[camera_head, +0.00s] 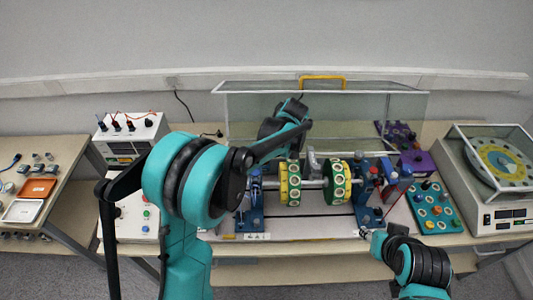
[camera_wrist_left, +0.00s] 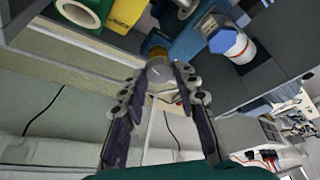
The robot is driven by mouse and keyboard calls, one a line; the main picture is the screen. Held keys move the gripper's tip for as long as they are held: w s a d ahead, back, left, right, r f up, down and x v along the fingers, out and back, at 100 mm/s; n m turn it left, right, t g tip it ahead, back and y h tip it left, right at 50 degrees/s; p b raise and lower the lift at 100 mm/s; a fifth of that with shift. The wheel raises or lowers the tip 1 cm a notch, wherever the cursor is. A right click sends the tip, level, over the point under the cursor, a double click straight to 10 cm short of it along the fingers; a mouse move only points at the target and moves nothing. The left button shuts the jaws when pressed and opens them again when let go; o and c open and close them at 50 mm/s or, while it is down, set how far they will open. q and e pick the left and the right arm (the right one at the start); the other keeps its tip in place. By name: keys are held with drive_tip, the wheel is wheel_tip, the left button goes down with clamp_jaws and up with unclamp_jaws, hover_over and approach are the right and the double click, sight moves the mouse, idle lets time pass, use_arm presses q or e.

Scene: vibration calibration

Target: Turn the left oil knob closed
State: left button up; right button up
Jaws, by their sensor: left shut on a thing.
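In the left wrist view, a small round grey knob (camera_wrist_left: 159,69) with a brass-coloured part behind it sits beside a blue support (camera_wrist_left: 190,38). My left gripper (camera_wrist_left: 162,75) has its fingertips on either side of this knob and is shut on it. In the head view the left forearm passes in front of the rig's left end, and the left gripper and knob are hidden there. The rig has a left blue support (camera_head: 250,212) and a right one (camera_head: 367,208). My right gripper (camera_head: 369,236) is low at the front right, too small to read.
Yellow (camera_head: 290,184) and green-yellow (camera_head: 337,182) wheels sit on the rig's shaft. A clear cover with a yellow handle (camera_head: 322,78) stands behind. A control box (camera_head: 133,140) is at left, a blue knob board (camera_head: 435,207) and a turntable machine (camera_head: 497,205) at right.

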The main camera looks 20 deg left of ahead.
use_arm(q)
drive_tip(key=shift+w+d+n+g, duration=0.1)
drive_tip(key=shift+n+g, duration=0.25)
drive_tip(key=shift+n, duration=0.7)
drive_tip(key=shift+w+n+g, duration=0.1)
drive_tip(key=shift+n+g, duration=0.25)
drive_tip(key=shift+n, duration=0.7)
drive_tip(key=o, duration=1.2)
drive_tip(key=shift+c, duration=0.2)
drive_tip(key=v, duration=1.2)
drive_tip(key=shift+d, duration=0.25)
drive_tip(key=shift+f, duration=0.1)
